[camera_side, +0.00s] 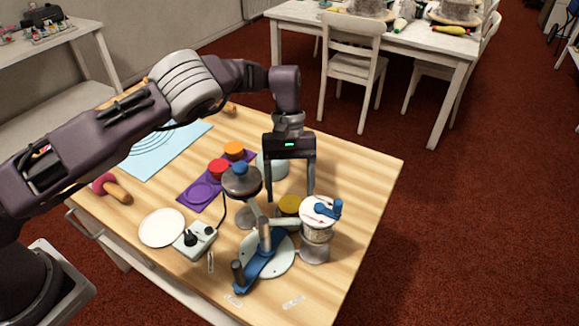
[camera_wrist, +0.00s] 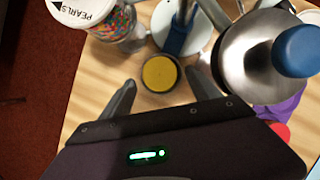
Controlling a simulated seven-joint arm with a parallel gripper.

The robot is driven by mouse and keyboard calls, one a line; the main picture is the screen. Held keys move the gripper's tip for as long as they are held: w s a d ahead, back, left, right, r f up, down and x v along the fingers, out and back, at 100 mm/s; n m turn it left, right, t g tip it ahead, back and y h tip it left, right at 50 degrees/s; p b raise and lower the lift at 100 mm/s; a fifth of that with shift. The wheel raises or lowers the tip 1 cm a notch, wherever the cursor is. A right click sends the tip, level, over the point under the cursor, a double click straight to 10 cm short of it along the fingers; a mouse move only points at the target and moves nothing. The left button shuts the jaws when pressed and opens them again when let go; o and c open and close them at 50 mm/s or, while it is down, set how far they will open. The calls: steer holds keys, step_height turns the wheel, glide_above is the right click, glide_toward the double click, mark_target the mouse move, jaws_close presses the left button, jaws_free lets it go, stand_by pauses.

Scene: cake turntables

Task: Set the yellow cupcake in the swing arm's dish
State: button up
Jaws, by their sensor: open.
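The yellow cupcake (camera_side: 290,205) is a round yellow disc with a dark rim, behind the pearls jar in the side view. In the wrist view the yellow cupcake (camera_wrist: 159,73) lies just beyond and between my fingertips. My gripper (camera_side: 290,196) is open, pointing down, with a finger on either side of the cupcake; it also shows in the wrist view (camera_wrist: 161,82). I cannot tell whether the fingers touch it. A swing arm with a pale bar (camera_side: 284,222) and blue base stands beside the cupcake. I cannot clearly make out its dish, or whether the dark rim belongs to it.
The pearls jar (camera_side: 318,232) stands close on the right. A metal stand with a blue knob (camera_side: 240,180) is close on the left. A white plate (camera_side: 161,228) and control box (camera_side: 193,240) lie front left.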

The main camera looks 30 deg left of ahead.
steer(key=v, duration=0.9)
steer(key=shift+r, duration=0.15)
steer(key=shift+w+a+r, duration=0.1)
steer(key=shift+a, duration=0.05)
steer(key=s+a+r+t+h, duration=0.15)
steer(key=s+a+r, duration=0.3)
steer(key=r, duration=0.65)
steer(key=s+a+r+t, duration=0.3)
steer(key=s+a+r, duration=0.15)
steer(key=r, duration=0.55)
steer(key=s+a+r+m+t+y, duration=0.1)
steer(key=s+a+r+m+t, duration=0.15)
steer(key=s, duration=0.95)
steer(key=s+a+f+m+t+y, duration=0.2)
steer(key=s+f, duration=0.4)
steer(key=s, duration=0.6)
steer(key=shift+s+m+y, duration=0.4)
steer(key=shift+m+y, duration=0.05)
steer(key=shift+m, duration=0.7)
